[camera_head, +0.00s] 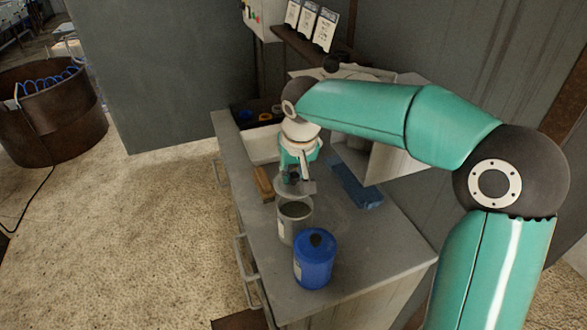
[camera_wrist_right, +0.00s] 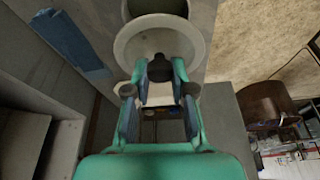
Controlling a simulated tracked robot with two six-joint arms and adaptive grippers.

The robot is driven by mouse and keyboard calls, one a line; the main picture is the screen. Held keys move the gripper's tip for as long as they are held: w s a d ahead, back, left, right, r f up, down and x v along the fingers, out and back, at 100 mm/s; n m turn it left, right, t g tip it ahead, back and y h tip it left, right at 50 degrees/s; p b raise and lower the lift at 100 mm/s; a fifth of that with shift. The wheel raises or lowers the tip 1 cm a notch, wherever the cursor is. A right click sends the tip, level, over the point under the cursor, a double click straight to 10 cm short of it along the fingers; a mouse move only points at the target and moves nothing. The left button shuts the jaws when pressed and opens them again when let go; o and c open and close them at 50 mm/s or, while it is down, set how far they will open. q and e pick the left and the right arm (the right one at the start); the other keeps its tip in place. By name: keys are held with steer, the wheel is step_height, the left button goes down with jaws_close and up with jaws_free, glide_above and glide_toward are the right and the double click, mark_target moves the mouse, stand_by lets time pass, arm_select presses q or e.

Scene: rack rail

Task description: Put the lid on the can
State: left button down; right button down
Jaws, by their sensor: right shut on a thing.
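The open grey can (camera_head: 295,228) stands upright on the workbench, its mouth uncovered. My right gripper (camera_head: 293,178) is shut on the dark knob of the pale grey round lid (camera_head: 306,188). It holds the lid above the can and a little toward the back of the bench, apart from the rim. In the right wrist view, the fingers of my right gripper (camera_wrist_right: 160,72) close around the knob. The lid (camera_wrist_right: 135,48) spreads beyond them, and part of the can (camera_wrist_right: 155,6) shows past it at the top edge. My left gripper is not in view.
A blue canister (camera_head: 314,262) with a dark knob stands just in front of the can. A wooden block (camera_head: 264,183) lies to the left and a blue cloth-like item (camera_head: 357,186) to the right. The workbench (camera_head: 375,250) is bare at front right.

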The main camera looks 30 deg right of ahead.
mark_target(296, 185)
steer(key=shift+s+d+f+b, duration=0.1)
steer(key=shift+f+b, duration=0.4)
steer(key=shift+f, duration=0.3)
step_height(296, 185, down, 4)
steer(key=b, duration=0.3)
steer(key=shift+f, duration=0.1)
stand_by(1.0)
steer(key=shift+b, duration=0.55)
stand_by(0.5)
steer(key=c, duration=0.9)
jaws_free()
